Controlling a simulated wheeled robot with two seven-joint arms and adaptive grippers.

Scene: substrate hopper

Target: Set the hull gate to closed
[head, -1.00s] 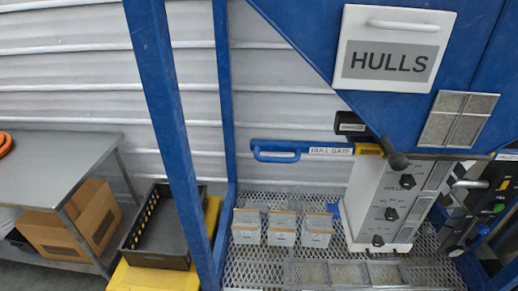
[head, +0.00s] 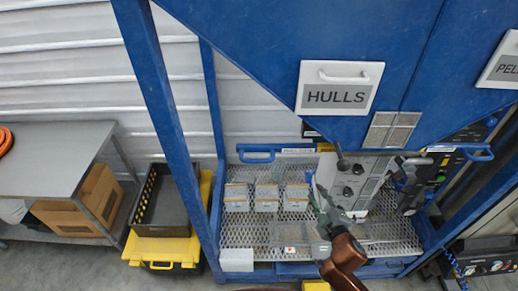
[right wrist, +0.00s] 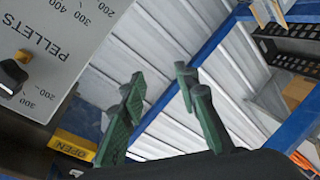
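The hull gate is a flat blue bar with a looped handle (head: 257,155) that sticks out to the left under the HULLS hopper. Its white label strip (head: 298,150) lies along the bar. A yellow tag (head: 326,147) sits at its inner end; a yellow OPEN tag (right wrist: 73,143) shows in the right wrist view. My right gripper (head: 318,192) is in front of the dial panel, below and right of the handle and apart from it. In the right wrist view its green fingers (right wrist: 160,78) are spread with nothing between them. My left gripper is not in view.
The white dial panel (head: 352,185) stands close to my right gripper. Several small boxes (head: 267,197) stand on the mesh shelf (head: 250,232) below the handle. A blue frame post (head: 165,120) rises left of it. A black crate (head: 160,215) stands further left.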

